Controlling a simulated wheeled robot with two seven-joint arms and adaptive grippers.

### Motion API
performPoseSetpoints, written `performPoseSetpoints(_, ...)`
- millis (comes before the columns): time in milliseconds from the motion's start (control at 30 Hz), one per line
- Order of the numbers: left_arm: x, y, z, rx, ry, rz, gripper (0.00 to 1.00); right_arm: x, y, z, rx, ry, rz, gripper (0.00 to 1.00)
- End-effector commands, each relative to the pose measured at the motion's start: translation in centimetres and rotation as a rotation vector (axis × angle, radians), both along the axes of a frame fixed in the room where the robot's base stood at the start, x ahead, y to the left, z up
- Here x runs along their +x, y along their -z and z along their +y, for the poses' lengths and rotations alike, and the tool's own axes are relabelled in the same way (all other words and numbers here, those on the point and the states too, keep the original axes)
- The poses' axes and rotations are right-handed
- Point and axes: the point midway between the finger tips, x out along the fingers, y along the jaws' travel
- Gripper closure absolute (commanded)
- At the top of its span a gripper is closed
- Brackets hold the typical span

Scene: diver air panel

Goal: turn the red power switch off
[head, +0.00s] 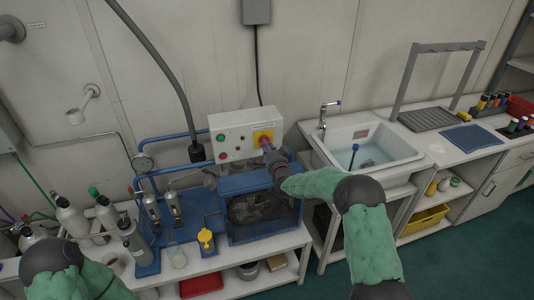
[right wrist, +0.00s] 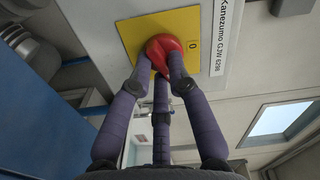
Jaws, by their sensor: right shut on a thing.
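The red power switch (right wrist: 164,48) is a rounded red knob on a yellow plate (right wrist: 190,20) in the right wrist view. A "0" mark shows beside it on the plate. In the head view the yellow plate (head: 272,131) sits on the right part of a pale control box (head: 232,124). My right gripper (right wrist: 162,78) is shut on the red knob, its dark fingers touching it from around; in the head view the gripper (head: 267,148) reaches the box from the right. The fingers cover part of the knob, so its exact angle is unclear. My left gripper is out of sight; only its arm shows.
A blue compressor frame (head: 250,183) stands below the box on the bench. A sink (head: 370,150) with a tap stands to the right. A white label is beside the yellow plate.

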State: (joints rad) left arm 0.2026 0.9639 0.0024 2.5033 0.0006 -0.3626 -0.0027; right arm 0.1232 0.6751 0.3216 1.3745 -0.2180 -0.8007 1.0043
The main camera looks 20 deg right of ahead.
Motion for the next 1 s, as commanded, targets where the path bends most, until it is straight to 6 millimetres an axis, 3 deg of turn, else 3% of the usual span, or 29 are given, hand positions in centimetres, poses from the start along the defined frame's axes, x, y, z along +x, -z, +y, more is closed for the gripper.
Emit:
performPoseSetpoints(33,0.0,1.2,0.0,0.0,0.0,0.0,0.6,0.0,0.4,0.0,-0.044,0.001,-0.003,1.0)
performPoseSetpoints(400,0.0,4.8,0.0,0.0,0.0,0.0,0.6,0.0,0.3,-0.2,-0.396,0.002,-0.014,1.0)
performPoseSetpoints(1000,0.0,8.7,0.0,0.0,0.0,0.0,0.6,0.0,-0.1,-0.3,-0.945,0.001,-0.032,1.0)
